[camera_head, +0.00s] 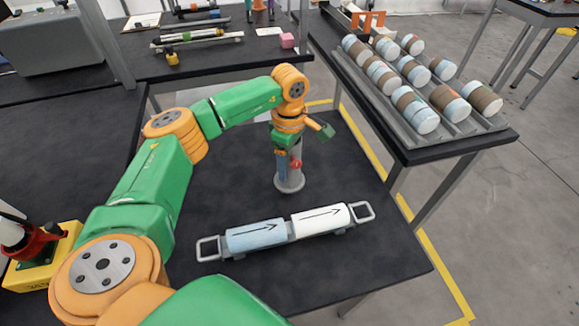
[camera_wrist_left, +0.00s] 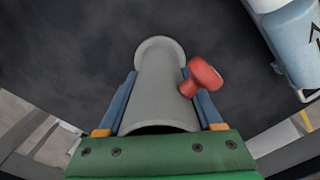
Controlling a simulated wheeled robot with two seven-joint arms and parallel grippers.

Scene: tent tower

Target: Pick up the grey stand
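The grey stand (camera_head: 288,180) is an upright grey cylinder with a round foot on the black table. A red knob (camera_head: 296,163) sticks out of its side. In the left wrist view the stand (camera_wrist_left: 158,90) runs between the two blue fingers, with the red knob (camera_wrist_left: 204,76) beside the right finger. My left gripper (camera_head: 284,168) points down over the stand's upper part. In the left wrist view its fingers (camera_wrist_left: 160,100) lie against both sides of the stand, with no clear gap. The stand's foot rests on the table. My right gripper is not in view.
A grey holder (camera_head: 291,232) with a blue and a white cylinder lies on the table in front of the stand. A rack (camera_head: 390,112) of several banded cylinders stands on the right table. A yellow-based device (camera_head: 40,258) sits at the left. A rear table (camera_head: 210,60) holds small parts.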

